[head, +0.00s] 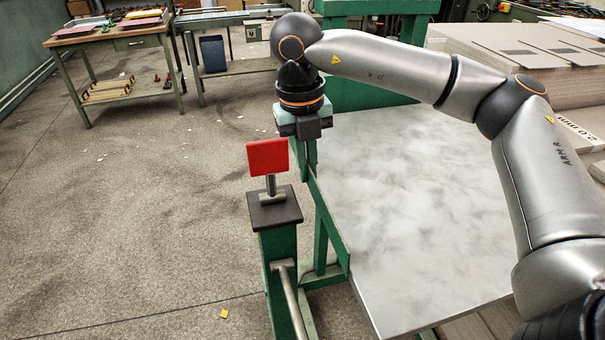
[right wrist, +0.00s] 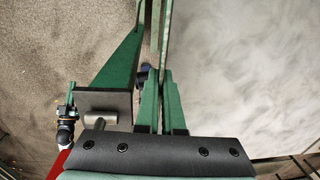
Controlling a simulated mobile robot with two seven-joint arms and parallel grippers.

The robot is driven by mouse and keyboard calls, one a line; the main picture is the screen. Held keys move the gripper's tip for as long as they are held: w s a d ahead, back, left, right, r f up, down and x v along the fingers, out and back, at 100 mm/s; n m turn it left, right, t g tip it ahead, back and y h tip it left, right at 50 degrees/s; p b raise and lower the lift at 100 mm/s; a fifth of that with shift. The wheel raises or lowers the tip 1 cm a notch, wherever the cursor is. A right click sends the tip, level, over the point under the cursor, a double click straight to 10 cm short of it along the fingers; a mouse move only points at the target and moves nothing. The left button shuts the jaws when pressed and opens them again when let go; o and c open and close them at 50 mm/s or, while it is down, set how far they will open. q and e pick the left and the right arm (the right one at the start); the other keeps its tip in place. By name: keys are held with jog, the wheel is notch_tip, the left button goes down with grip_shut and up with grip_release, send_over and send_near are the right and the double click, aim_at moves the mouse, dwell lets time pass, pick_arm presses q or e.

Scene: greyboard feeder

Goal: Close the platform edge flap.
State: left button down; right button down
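The platform (head: 430,200) is a grey, smeared plate on a green frame. A narrow green flap (head: 333,222) runs along its left edge, at an angle I cannot judge exactly. My right gripper (head: 307,165) reaches over from the right and points down at the far end of this flap. In the right wrist view its two green fingers (right wrist: 160,85) sit close together beside the platform's edge, with a thin green strip (right wrist: 165,40) running up from between their tips. I cannot tell whether they press on it.
A red plate (head: 268,158) stands on a green post with a dark top (head: 273,208), just left of the flap and near my right gripper. Stacked greyboard (head: 540,70) lies at the right. A workbench (head: 115,35) stands far left. The floor at left is mostly clear.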

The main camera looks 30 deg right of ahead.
jog(key=shift+d+y, duration=0.2)
jog(key=shift+y, duration=0.2)
pick_arm(q)
jog(key=shift+d+f+b, duration=0.2)
jog(key=shift+d+b, duration=0.1)
jog(key=shift+d, duration=0.1)
pick_arm(e)
jog(key=shift+r, duration=0.1)
jog(key=c, duration=1)
grip_release()
jog(key=shift+c, duration=0.2)
pick_arm(q)
jog(key=shift+w+a, duration=0.1)
jog(key=shift+a, duration=0.1)
